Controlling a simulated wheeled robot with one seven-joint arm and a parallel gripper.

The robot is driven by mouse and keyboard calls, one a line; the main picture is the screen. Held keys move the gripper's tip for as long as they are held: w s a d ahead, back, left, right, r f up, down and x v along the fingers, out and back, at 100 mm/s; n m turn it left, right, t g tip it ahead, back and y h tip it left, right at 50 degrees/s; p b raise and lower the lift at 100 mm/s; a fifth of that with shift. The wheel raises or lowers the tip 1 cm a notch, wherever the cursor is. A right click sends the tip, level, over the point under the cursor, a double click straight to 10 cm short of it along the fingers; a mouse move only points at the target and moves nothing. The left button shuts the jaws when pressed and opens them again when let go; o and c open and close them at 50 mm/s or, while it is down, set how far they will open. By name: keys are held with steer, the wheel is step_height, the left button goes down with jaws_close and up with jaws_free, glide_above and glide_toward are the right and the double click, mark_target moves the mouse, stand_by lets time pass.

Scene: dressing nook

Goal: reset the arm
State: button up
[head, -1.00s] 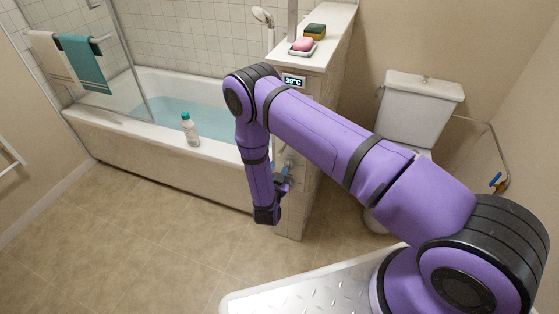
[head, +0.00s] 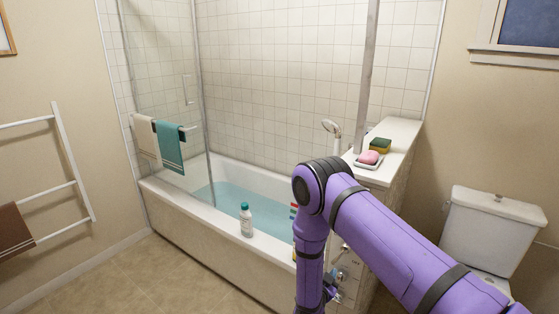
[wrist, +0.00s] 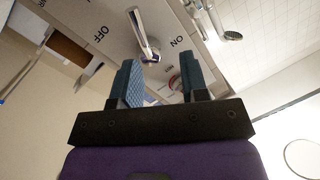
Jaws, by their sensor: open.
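My arm reaches in front of the bathtub, and in the head view my gripper (head: 331,285) hangs low beside the tiled pillar, partly hidden by my arm. In the wrist view my gripper (wrist: 161,78) is open, its two blue-padded fingers apart with nothing between them. A chrome lever (wrist: 146,38) stands out from a panel just beyond the fingertips, between the printed words OFF and ON. The lever appears apart from the fingers. A red round mark shows partly behind the right finger.
The bathtub (head: 178,215) holds water, with a white bottle (head: 246,224) on its rim. Pink soap (head: 369,157) and a sponge (head: 380,145) sit on the pillar's top. A toilet (head: 490,232) stands at right and a towel rack (head: 72,160) at left. Some floor shows at lower left.

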steer(key=w+r+n+g+y, duration=0.15)
steer(key=w+r, duration=0.25)
steer(key=r, duration=0.7)
steer(key=w+r+m+g+y, duration=0.1)
steer(key=w+r+g+y, duration=0.2)
steer(key=r, duration=0.7)
steer(key=s+d+r+n+y, duration=0.1)
steer(key=s+r+n+y, duration=0.15)
steer(key=r, duration=0.65)
steer(key=s+d+r+n+y, duration=0.1)
steer(key=s+r, duration=0.3)
steer(key=r, duration=0.5)
steer(key=s+d+r+n+g+y, duration=0.1)
steer(key=s+d+r+n+g, duration=0.15)
steer(key=s+r, duration=0.4)
steer(key=s+d+r+n+g, duration=0.1)
steer(key=s+d+r, duration=0.25)
steer(key=s, duration=0.55)
steer(key=s+d+r+n+g, duration=0.1)
steer(key=s+d, duration=0.1)
steer(key=s, duration=0.8)
steer(key=s+d+r+n+g+h, duration=0.1)
steer(key=s+d+n+g, duration=0.1)
steer(key=s, duration=0.9)
steer(key=shift+s+d+r, duration=0.2)
steer(key=shift+s+d, duration=0.1)
steer(key=shift+d, duration=0.35)
